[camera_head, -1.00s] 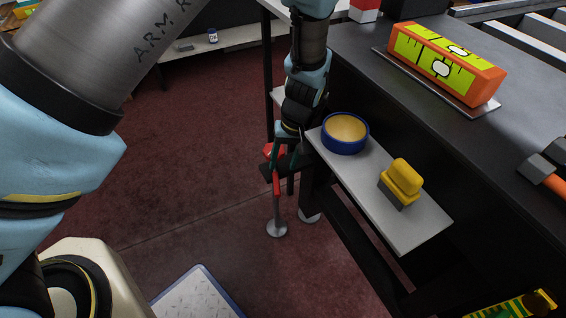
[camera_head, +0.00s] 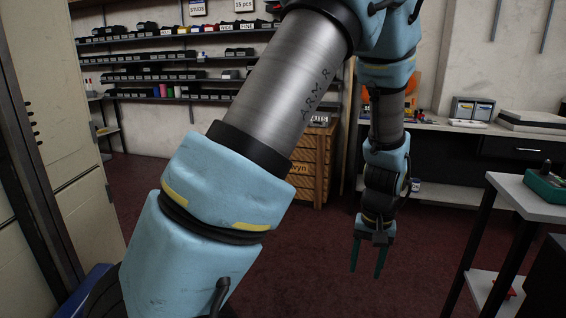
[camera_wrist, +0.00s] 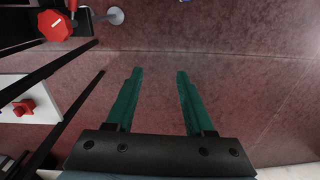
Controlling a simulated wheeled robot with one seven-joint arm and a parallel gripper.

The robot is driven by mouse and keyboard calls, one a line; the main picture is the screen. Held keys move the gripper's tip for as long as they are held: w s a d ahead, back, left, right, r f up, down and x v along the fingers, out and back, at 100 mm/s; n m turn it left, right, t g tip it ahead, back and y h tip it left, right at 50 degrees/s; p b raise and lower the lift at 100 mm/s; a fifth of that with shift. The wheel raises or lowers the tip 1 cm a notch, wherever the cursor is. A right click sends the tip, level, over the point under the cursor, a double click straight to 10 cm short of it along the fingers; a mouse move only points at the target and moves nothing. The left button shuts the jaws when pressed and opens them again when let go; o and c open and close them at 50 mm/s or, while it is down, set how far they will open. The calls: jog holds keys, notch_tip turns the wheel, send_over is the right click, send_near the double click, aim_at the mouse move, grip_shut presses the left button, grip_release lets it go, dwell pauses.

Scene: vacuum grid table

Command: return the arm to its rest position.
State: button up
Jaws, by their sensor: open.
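My gripper (camera_head: 368,262) hangs pointing down at the end of my arm, right of the middle in the head view, over the dark red floor. It also shows in the wrist view (camera_wrist: 159,85), where its two green fingers stand apart with only the floor between them. My gripper is open and empty, and nothing touches its fingers. My blue and grey arm crosses the head view from lower left to top right.
A grey side table (camera_head: 527,200) with a green tray (camera_head: 546,182) stands at the right. Shelves with bins (camera_head: 170,75) line the back wall, and a wooden drawer unit (camera_head: 312,165) stands behind my arm. A beige cabinet (camera_head: 60,150) is at the left. Floor is clear below the gripper.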

jog(key=a+r+n, duration=0.1)
jog(key=a+r, duration=0.2)
jog(key=a, duration=0.6)
jog(key=a+r+n+t, duration=0.1)
jog(key=a+r, duration=0.3)
jog(key=a, duration=0.4)
jog(key=a+r+n, duration=0.1)
jog(key=a+r, duration=0.2)
jog(key=a, duration=0.6)
notch_tip(320, 180, up, 18)
jog(key=p, duration=1.7)
jog(key=shift+w+a+h+p, duration=0.3)
jog(key=shift+a+p, duration=0.05)
jog(key=shift+p, duration=0.05)
jog(key=shift+o, duration=0.4)
